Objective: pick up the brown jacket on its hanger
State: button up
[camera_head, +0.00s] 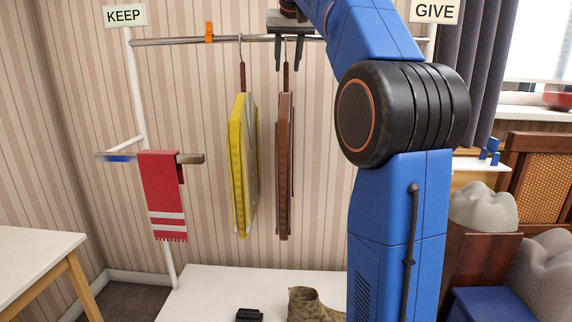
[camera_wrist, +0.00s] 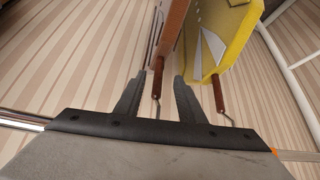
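The brown jacket (camera_head: 284,170) hangs edge-on from the rail, to the right of a yellow garment. It also shows in the wrist view (camera_wrist: 173,30). Its hanger (camera_head: 286,75) has a brown neck and a metal hook; the neck (camera_wrist: 158,75) shows in the wrist view. My gripper (camera_head: 288,66) is up at the rail with its fingers pointing down, one on each side of the hook. In the wrist view my gripper (camera_wrist: 160,78) is open, with the hanger neck and hook between the fingers and gaps on both sides.
The yellow garment (camera_head: 241,165) hangs close by on its own hanger. The rail (camera_head: 180,41) carries an orange clip (camera_head: 209,32) and runs between KEEP (camera_head: 125,15) and GIVE (camera_head: 434,10) signs. A red scarf (camera_head: 163,190) hangs at left. Boots (camera_head: 310,304) stand below.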

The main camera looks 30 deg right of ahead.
aim_at(287, 82)
jog(key=shift+s+x, duration=0.2)
jog(key=shift+x, duration=2.95)
jog(key=shift+f, duration=0.1)
grip_shut()
